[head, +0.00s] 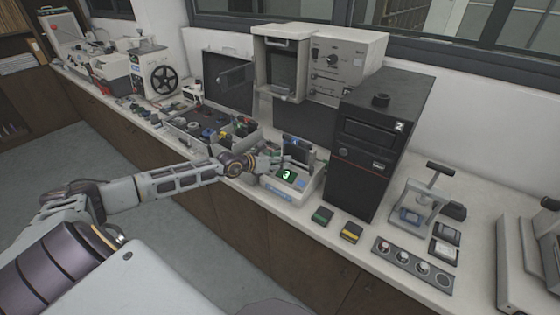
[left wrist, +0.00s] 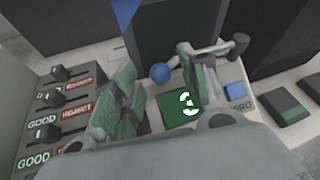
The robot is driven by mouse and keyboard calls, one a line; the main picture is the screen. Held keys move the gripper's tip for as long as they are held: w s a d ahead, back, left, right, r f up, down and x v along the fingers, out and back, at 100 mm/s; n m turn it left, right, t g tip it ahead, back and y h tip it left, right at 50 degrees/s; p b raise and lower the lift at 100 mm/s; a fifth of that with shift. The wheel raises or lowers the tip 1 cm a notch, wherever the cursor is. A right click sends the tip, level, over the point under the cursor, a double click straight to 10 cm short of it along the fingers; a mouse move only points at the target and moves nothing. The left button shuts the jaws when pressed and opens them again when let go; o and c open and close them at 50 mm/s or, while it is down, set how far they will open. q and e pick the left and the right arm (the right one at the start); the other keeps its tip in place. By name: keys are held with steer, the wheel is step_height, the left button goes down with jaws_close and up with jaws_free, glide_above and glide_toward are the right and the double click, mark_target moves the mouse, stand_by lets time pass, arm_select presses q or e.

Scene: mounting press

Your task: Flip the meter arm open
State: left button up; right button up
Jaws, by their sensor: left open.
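The meter (head: 283,193) is a pale box on the bench with a green display reading 3; the display also shows in the left wrist view (left wrist: 181,107). A grey metal arm (left wrist: 212,50) with a blue ball at one end (left wrist: 160,73) and a dark grey cap at the other spans its far side. My left gripper (head: 274,160) is over the meter. In the left wrist view its green-padded fingers (left wrist: 157,72) are apart, with the blue ball seen in the gap between them. I cannot tell whether either finger touches it. My right gripper is out of view.
A tall black case (head: 375,150) stands close right of the meter. A parts tray (head: 190,130) lies to the left. GOOD/REJECT sliders (left wrist: 62,115) show beside the fingers. Green and yellow blocks (head: 351,232) lie in front of the case, near a coin-like strip (head: 412,265).

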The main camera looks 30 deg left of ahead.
arm_select(q)
steer(key=shift+w, duration=0.1)
steer(key=shift+c, duration=0.2)
jaws_close()
